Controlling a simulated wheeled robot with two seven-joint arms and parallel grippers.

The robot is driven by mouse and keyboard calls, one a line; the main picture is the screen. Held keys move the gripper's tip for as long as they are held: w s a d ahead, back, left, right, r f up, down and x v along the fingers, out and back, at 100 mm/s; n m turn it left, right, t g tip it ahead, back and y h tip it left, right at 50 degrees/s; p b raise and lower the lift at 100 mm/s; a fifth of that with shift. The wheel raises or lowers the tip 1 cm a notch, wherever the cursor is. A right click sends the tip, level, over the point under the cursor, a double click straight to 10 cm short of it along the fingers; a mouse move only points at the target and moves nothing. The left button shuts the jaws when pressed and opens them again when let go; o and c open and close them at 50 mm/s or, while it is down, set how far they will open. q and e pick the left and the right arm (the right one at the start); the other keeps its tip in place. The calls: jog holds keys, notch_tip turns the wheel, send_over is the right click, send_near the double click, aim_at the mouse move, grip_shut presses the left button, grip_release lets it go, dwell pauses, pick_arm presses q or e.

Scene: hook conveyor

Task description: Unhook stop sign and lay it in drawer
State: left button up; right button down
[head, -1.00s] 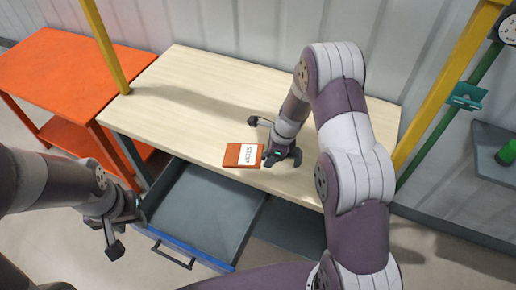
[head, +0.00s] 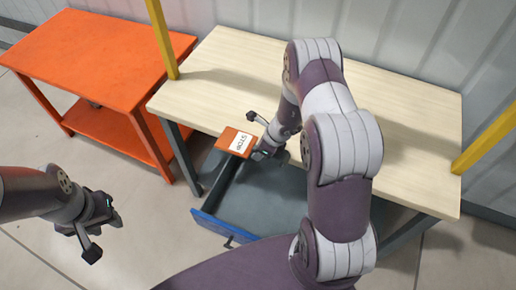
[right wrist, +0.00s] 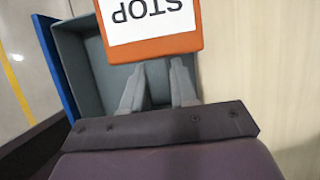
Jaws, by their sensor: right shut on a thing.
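The stop sign (head: 236,142) is a flat orange piece with a white panel lettered STOP. My right gripper (head: 264,147) is shut on its edge and holds it near the table's front edge, over the left side of the open drawer (head: 262,219) as the head view shows it. In the right wrist view the sign (right wrist: 158,46) lies at the tips of my right gripper (right wrist: 160,70), with the grey drawer inside and its blue front (right wrist: 57,65) behind. My left gripper (head: 98,226) is empty and open, left of the drawer. My right arm hides part of the drawer.
The drawer sits under a pale wooden table (head: 400,110). An orange two-level table (head: 95,60) stands to the left. Yellow posts (head: 162,40) rise at both sides of the table. The floor at the front left is clear.

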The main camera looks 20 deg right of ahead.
notch_tip(320, 180, down, 18)
jog(key=b, duration=1.5)
jog(key=shift+a, duration=0.15)
jog(key=shift+b, duration=0.3)
jog(key=shift+s, duration=0.1)
